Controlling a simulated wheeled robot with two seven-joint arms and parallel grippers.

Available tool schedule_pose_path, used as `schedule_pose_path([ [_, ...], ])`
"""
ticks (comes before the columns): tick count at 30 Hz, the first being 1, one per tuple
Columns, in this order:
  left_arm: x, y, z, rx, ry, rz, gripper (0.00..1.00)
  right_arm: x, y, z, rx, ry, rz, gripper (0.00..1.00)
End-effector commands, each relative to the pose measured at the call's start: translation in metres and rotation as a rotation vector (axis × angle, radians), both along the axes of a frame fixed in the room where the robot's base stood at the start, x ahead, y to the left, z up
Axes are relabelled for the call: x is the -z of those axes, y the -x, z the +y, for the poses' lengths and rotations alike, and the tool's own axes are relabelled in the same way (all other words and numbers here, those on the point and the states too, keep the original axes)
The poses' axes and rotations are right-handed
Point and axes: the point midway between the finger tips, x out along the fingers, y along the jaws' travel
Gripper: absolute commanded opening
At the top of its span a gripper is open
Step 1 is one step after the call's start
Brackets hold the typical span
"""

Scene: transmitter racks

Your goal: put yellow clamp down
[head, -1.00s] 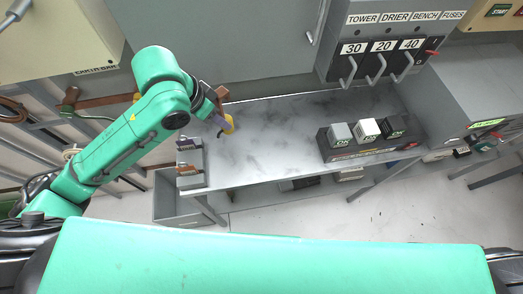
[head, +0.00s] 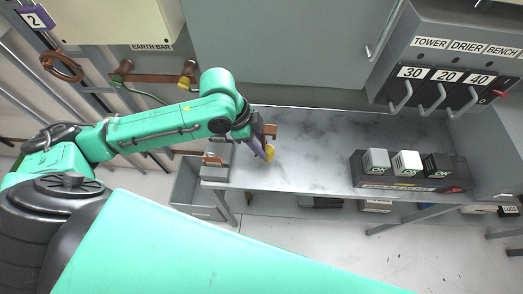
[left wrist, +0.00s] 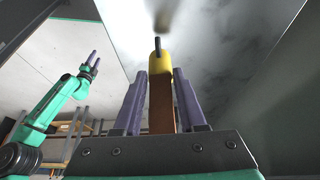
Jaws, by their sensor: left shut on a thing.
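My left gripper (head: 262,147) is shut on the yellow clamp (head: 269,153), over the left part of the grey bench top (head: 315,152). In the left wrist view the clamp (left wrist: 160,66) stands between the purple fingers of my left gripper (left wrist: 158,100). Its brown part is between the fingers and its yellow end with a dark tip points toward the bench. I cannot tell whether the tip touches the bench. My right gripper (left wrist: 91,64) shows in the left wrist view with its fingers apart and empty. It is not in the head view.
A small rack with brown-handled pieces (head: 217,160) stands at the bench's left edge. A dark box with grey, white and black blocks (head: 408,182) is on the right. A switch panel (head: 440,85) hangs behind it. The bench middle is clear.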

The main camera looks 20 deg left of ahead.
Motion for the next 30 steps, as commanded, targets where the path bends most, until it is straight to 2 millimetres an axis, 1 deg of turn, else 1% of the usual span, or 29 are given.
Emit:
schedule_pose_path([
  [3, 0.024, 0.001, 0.000, -0.002, 0.001, 0.005, 0.00, 0.000, 0.000, 0.000, 0.000, 0.000, 0.000, 0.50],
  [6, 0.038, 0.001, 0.000, -0.001, 0.001, 0.003, 0.00, 0.000, 0.000, 0.000, 0.000, 0.000, 0.000, 0.50],
  [16, 0.041, 0.000, 0.000, -0.001, 0.000, 0.000, 0.00, 0.000, 0.000, 0.000, -0.001, 0.000, 0.000, 0.50],
  [17, 0.041, 0.000, 0.000, -0.001, 0.000, 0.001, 0.52, 0.000, 0.000, 0.000, -0.001, 0.000, 0.000, 0.50],
  [18, 0.041, 0.000, 0.000, -0.001, 0.000, 0.001, 0.67, 0.000, 0.000, 0.000, -0.001, 0.000, 0.000, 0.50],
  [19, 0.041, 0.000, 0.000, -0.001, 0.000, 0.001, 0.71, 0.000, 0.000, 0.000, -0.001, 0.000, 0.000, 0.50],
  [27, 0.041, 0.000, 0.000, -0.001, -0.001, 0.002, 0.71, 0.000, 0.000, 0.000, -0.002, 0.000, 0.001, 0.50],
  [30, 0.036, 0.000, 0.001, -0.001, -0.001, 0.001, 0.71, 0.000, 0.000, 0.000, -0.002, 0.000, 0.001, 0.50],
])
